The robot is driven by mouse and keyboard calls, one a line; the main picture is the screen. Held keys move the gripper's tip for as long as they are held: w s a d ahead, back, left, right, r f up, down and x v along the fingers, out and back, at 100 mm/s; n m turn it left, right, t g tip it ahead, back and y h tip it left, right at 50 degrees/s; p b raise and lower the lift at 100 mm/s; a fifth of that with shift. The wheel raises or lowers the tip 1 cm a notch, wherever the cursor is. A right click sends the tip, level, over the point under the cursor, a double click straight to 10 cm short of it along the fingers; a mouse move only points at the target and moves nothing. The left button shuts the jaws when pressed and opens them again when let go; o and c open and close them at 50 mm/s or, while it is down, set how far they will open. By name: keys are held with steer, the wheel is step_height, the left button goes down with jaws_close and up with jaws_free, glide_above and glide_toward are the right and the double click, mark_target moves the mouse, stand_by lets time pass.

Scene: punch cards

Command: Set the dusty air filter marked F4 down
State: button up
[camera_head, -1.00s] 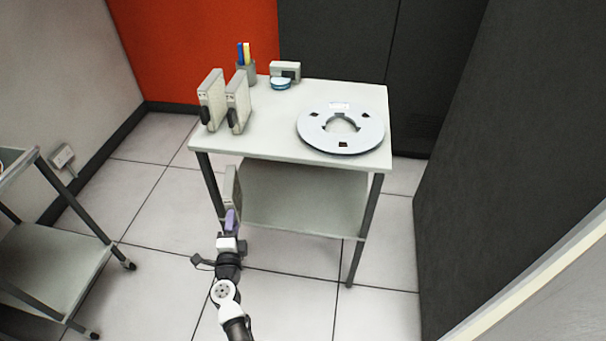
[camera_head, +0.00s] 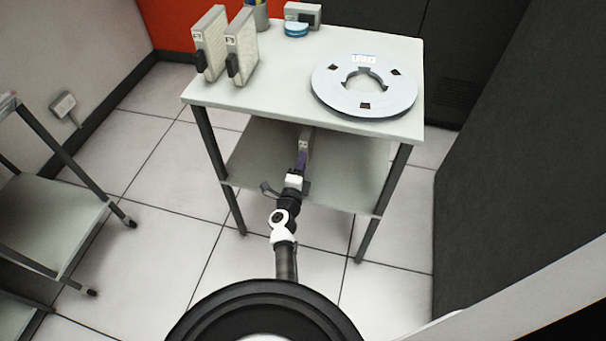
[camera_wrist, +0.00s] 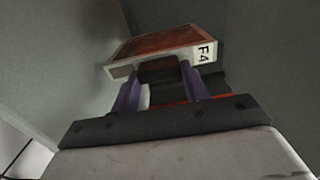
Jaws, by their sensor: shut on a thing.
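The filter marked F4 (camera_wrist: 148,47) shows in the wrist view as a pale frame with a brownish-red face and a white F4 label. The purple fingers of my gripper (camera_wrist: 160,78) are shut on its dark handle. In the head view the pale filter (camera_head: 306,137) and my gripper (camera_head: 301,161) are under the cart's tabletop, in the space above its lower shelf (camera_head: 345,190). The tabletop hides part of the filter. I cannot tell whether the filter touches the shelf.
Two similar filters (camera_head: 209,45) (camera_head: 241,47) stand upright on the cart's top (camera_head: 285,90). A large grey reel (camera_head: 363,86), a pen cup (camera_head: 257,16) and a small box (camera_head: 303,13) are also there. Cart legs flank the shelf opening. Another cart (camera_head: 50,215) stands left.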

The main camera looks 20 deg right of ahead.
steer(key=shift+f+b, duration=1)
steer(key=shift+f, duration=0.85)
steer(key=shift+f, duration=0.15)
steer(key=o, duration=1.1)
steer(key=shift+r, duration=0.2)
steer(key=v, duration=1.2)
steer(key=shift+f, duration=0.1)
